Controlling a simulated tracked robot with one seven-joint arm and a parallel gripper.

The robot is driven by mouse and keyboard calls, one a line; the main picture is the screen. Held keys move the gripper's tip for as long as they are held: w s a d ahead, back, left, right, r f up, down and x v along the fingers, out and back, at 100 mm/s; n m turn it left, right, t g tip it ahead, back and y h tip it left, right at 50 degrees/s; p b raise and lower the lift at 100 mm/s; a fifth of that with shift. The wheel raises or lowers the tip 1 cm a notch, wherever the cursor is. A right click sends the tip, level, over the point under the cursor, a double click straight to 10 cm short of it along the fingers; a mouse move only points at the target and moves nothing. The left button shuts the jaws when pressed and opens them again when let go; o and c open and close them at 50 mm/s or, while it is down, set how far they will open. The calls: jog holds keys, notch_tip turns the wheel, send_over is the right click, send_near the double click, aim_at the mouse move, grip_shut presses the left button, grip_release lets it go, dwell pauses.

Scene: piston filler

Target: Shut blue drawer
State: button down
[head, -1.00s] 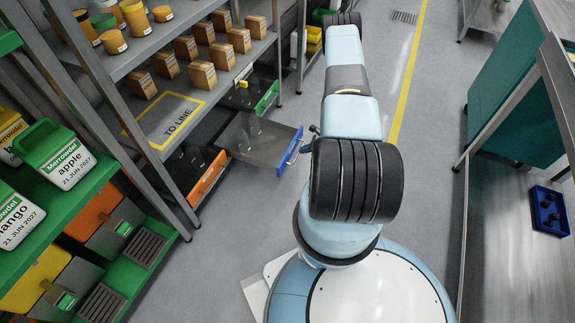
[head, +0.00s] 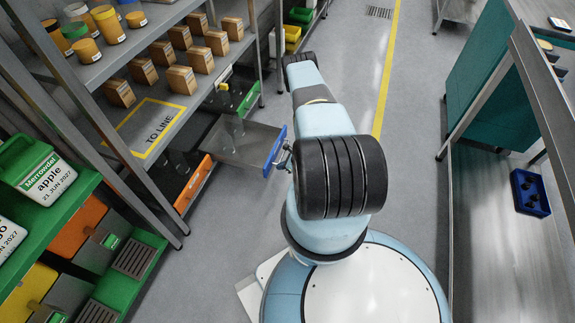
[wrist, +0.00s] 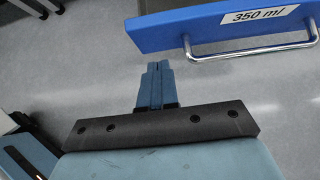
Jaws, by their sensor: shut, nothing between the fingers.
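The blue drawer (head: 275,150) is pulled out of the left shelf unit, between an orange-fronted drawer and a green-fronted one. Its grey tray shows behind the blue front. In the wrist view the blue front (wrist: 215,27) crosses the upper right, with a "350 ml" label and a metal bar handle (wrist: 250,52). My gripper (wrist: 157,66) is shut and empty. Its tips appear just left of and below the handle, with a visible gap in the picture. In the head view my arm hides most of the gripper.
The orange drawer (head: 194,183) and green drawer (head: 249,98) sit on either side of the blue one. A shelf with small boxes (head: 182,79) is above. Grey floor is clear along the yellow line; a bench with a blue tray (head: 530,192) stands right.

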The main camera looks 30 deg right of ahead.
aim_at(268, 166)
jog(key=shift+w+a+f, duration=0.1)
jog(key=shift+w+a, duration=0.55)
jog(key=shift+w, duration=0.2)
jog(key=shift+w+a, duration=0.65)
jog(key=shift+w, duration=0.15)
